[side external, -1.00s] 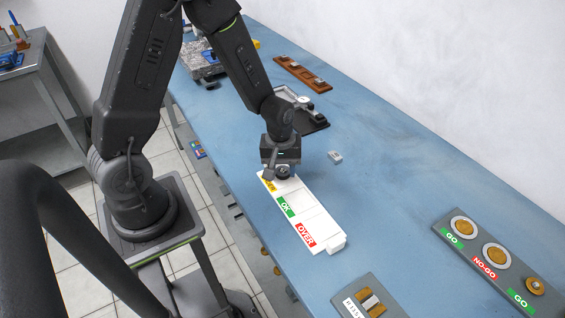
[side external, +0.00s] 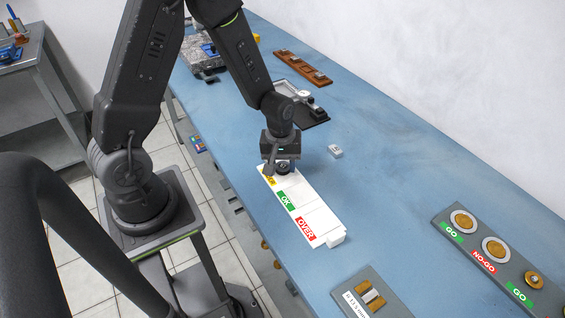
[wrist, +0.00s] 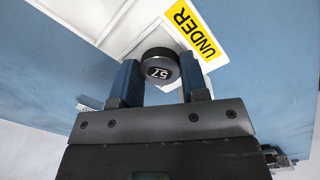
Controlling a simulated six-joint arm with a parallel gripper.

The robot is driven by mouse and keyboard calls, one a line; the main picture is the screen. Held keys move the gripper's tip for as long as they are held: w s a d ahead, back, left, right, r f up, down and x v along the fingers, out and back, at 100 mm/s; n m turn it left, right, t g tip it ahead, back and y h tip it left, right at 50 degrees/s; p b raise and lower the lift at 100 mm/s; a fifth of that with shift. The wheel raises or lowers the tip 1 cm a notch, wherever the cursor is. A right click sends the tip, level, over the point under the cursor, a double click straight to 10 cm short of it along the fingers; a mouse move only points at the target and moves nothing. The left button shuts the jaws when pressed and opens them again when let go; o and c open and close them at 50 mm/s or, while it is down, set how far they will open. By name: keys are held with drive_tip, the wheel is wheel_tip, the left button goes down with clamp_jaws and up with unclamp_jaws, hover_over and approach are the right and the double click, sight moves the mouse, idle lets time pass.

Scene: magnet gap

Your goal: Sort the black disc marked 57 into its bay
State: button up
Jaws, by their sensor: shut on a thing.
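The black disc marked 57 (wrist: 160,66) is between the two blue fingers of my gripper (wrist: 161,82) in the wrist view, its number facing the camera. My gripper (side external: 283,166) is shut on it. In the side view the disc is largely hidden by my gripper. The white sorting tray (side external: 316,213) has bays labelled yellow UNDER (wrist: 193,31), green OK (side external: 286,201) and red OVER (side external: 305,229). My gripper is over the UNDER end of the tray. I cannot tell whether the disc touches the bay floor.
A small grey block (side external: 335,151) lies right of the tray. A dark stand with a dial gauge (side external: 304,100) is behind. A GO/NO-GO gauge board (side external: 490,255) is at the right, a grey gauge plate (side external: 372,297) in front. The blue bench between is clear.

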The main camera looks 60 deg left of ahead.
drive_tip(key=o, duration=0.9)
drive_tip(key=shift+o, duration=0.2)
drive_tip(key=o, duration=0.6)
drive_tip(key=shift+s, duration=0.1)
wheel_tip(320, 180, up, 14)
drive_tip(key=shift+s+a, duration=0.15)
drive_tip(key=shift+a, duration=0.05)
drive_tip(key=shift+f, duration=0.1)
idle(0.5)
drive_tip(key=s+d+r+m+t, duration=0.2)
drive_tip(key=s+d+r+m, duration=0.1)
drive_tip(key=s+r+m, duration=0.2)
drive_tip(key=s+d+r+m+t, duration=0.3)
drive_tip(key=s+r+m, duration=0.3)
drive_tip(key=s+r, duration=0.1)
drive_tip(key=shift+s+r, duration=0.15)
drive_tip(key=shift+r, duration=0.2)
